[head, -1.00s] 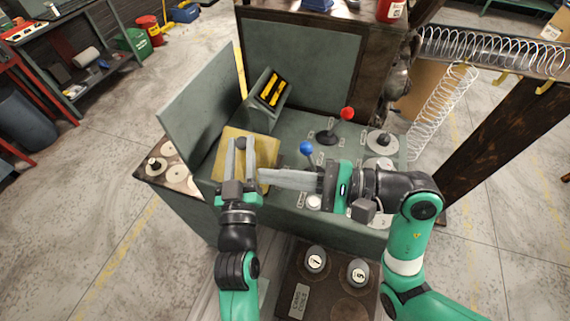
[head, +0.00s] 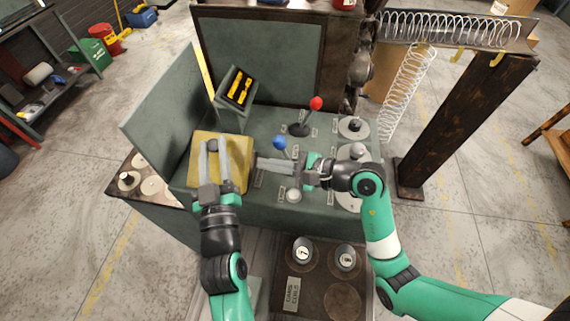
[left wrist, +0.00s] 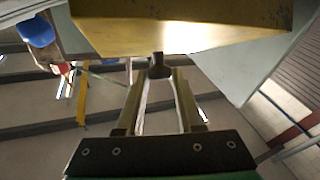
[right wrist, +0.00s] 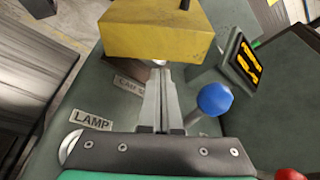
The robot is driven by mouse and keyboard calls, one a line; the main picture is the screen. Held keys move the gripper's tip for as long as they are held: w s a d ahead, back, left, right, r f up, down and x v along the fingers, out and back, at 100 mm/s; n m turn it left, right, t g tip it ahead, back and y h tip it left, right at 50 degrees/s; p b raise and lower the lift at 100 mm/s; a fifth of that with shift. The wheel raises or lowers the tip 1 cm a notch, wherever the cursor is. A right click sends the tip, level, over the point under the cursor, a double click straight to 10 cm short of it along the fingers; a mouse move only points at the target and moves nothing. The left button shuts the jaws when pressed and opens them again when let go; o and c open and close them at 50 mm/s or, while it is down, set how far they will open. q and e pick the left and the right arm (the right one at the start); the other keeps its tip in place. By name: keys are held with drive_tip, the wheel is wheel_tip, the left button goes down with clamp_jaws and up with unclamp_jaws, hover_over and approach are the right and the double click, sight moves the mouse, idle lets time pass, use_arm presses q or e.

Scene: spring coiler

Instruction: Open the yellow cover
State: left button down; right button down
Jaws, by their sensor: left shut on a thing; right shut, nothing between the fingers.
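The yellow cover (head: 236,177) is a square lid on the left part of the grey-green machine's sloped top. A dark round knob (head: 213,145) stands on it. My left gripper (head: 212,146) reaches over the cover and is shut on the knob, which shows between its fingertips in the left wrist view (left wrist: 156,68). My right gripper (head: 258,162) is shut and empty, its tips beside the cover's right edge. In the right wrist view its fingers (right wrist: 162,72) point at the cover's near side (right wrist: 155,42). I cannot tell whether they touch.
A blue-knobbed lever (head: 279,142) stands close to the right gripper's fingers, with a red-knobbed lever (head: 316,103) behind it. An upright panel (head: 165,110) borders the cover's left side. A box with yellow strips (head: 238,88) stands behind the cover.

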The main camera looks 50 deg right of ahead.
use_arm(q)
drive_tip(key=shift+f, duration=0.1)
use_arm(e)
drive_tip(key=shift+x, duration=0.95)
drive_tip(key=shift+s+a+r+n, duration=0.25)
drive_tip(key=shift+a+r+n, duration=0.05)
drive_tip(key=shift+r, duration=0.35)
use_arm(q)
drive_tip(key=c, duration=0.5)
unclamp_jaws()
drive_tip(key=shift+c, duration=0.2)
use_arm(e)
drive_tip(key=shift+f, duration=0.1)
